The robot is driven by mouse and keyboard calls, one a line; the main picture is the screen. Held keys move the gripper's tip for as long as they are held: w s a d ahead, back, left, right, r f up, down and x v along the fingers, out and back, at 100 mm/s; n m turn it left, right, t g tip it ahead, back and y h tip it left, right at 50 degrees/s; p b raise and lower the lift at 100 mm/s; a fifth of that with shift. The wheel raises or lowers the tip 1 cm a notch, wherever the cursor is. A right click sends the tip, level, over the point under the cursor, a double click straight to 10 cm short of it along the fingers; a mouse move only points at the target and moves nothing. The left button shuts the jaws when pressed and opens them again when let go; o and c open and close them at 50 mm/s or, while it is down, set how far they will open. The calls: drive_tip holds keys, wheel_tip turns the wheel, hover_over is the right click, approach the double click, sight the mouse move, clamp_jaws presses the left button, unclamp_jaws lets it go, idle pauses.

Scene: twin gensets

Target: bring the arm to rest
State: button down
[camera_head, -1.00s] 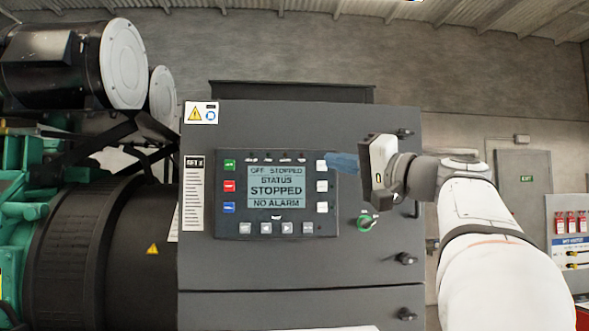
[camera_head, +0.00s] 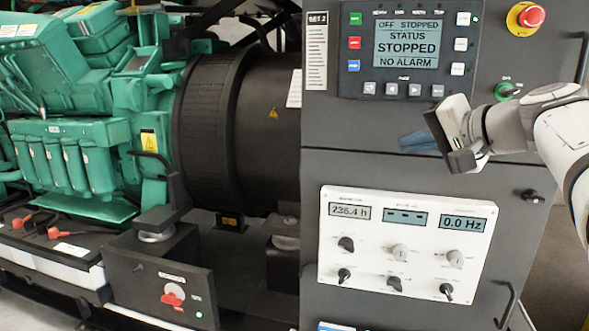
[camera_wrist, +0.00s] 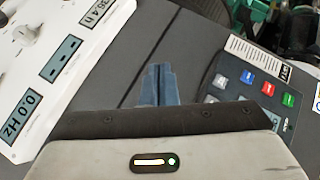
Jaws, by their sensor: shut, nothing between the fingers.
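My gripper (camera_head: 418,141) is in front of the grey control cabinet (camera_head: 440,170) in the head view, between the upper controller and the lower meter panel. Its blue fingers are together with nothing between them. The fingers also show in the wrist view (camera_wrist: 159,85), pointing at the cabinet face. The arm comes in from the right edge of the head view. The fingers appear apart from the buttons and knobs; the exact gap to the cabinet cannot be told. The controller screen (camera_head: 406,43) reads "OFF STOPPED, STATUS STOPPED, NO ALARM".
A red emergency stop button (camera_head: 531,16) and a green-marked key switch (camera_head: 507,91) are close to the arm. The white meter panel (camera_head: 405,290) with several knobs is below. The green engine (camera_head: 70,140) and a box with a red switch (camera_head: 172,294) are at left.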

drive_tip(key=s+a+f+n+g+h, duration=0.1)
drive_tip(key=s+a+f+g, duration=0.25)
drive_tip(key=f, duration=0.55)
drive_tip(key=s+a+f+n+g+h, duration=0.1)
drive_tip(key=s+a+f+g+h, duration=0.2)
drive_tip(key=f, duration=0.7)
drive_tip(key=s+f+n+g+h, duration=0.2)
drive_tip(key=s+f+n+h, duration=0.1)
drive_tip(key=s+f, duration=0.9)
wheel_tip(320, 180, down, 3)
drive_tip(key=shift+d+r+n+g, duration=0.1)
drive_tip(key=shift+d+n+g, duration=0.2)
drive_tip(key=shift+n, duration=0.6)
drive_tip(key=c, duration=2.1)
unclamp_jaws()
drive_tip(key=shift+c, duration=0.2)
